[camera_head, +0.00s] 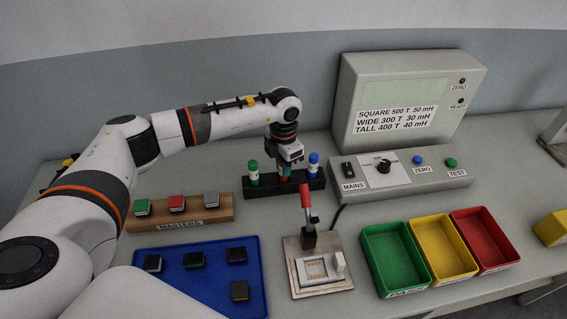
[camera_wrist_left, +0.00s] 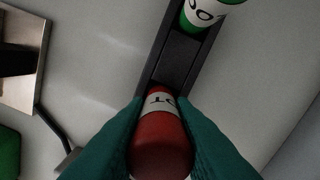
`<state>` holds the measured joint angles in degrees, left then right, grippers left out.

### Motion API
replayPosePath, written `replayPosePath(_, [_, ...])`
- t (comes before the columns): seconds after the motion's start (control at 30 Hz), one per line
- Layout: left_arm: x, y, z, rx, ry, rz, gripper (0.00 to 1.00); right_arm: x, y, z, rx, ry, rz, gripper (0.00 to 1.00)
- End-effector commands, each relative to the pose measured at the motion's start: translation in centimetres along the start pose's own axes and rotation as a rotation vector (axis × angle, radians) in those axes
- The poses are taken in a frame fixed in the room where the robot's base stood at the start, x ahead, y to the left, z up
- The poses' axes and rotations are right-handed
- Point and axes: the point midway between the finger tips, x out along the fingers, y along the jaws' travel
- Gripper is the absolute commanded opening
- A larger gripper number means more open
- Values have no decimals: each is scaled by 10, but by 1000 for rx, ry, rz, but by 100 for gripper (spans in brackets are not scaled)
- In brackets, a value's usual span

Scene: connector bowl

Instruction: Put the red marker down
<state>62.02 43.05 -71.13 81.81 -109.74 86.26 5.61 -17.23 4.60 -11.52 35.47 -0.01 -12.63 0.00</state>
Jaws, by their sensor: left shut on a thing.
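The red marker (camera_wrist_left: 160,148) is upright between the two teal fingers of my left gripper (camera_wrist_left: 158,140), which is shut on it. In the head view the left gripper (camera_head: 286,166) points down over the middle of the black marker rack (camera_head: 313,186), with a bit of the red marker (camera_head: 284,173) showing below it. The marker's lower end lines up with the rack (camera_wrist_left: 180,60); I cannot tell if it is fully seated. A green marker (camera_head: 254,172) stands in the rack's left part and a blue marker (camera_head: 313,165) in its right part.
A clamp fixture (camera_head: 318,270) with a red-handled lever stands just in front of the rack. The wooden masters block (camera_head: 190,222) and blue tray (camera_head: 210,255) are left. The grey meter (camera_head: 400,180) and green (camera_head: 375,250), yellow (camera_head: 425,235) and red (camera_head: 470,225) bins are right.

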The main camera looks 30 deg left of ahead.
Motion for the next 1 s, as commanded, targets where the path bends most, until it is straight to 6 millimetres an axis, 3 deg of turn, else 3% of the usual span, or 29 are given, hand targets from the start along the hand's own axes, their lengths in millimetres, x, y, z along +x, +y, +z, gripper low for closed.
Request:
replayPosePath(0.17, [4, 0, 0, 0, 0, 0, 8, 4, -1, 0, 1, -1, -1, 0])
replayPosePath(0.2, [3, 0, 0, 0, 0, 0, 26, 3, -1, 0, 1, -1, -1, 0])
replayPosePath(0.33, [2, 0, 0, 0, 0, 0, 44, 3, -1, 1, 2, -2, -2, 0])
replayPosePath(0.73, [-6, 0, 0, 0, 2, 0, 44, 3, -1, 1, 2, -3, -2, 0])
replayPosePath(1.0, [-60, 0, -1, 1, 5, -2, 44, 21, -1, 0, 2, -4, -2, 0])
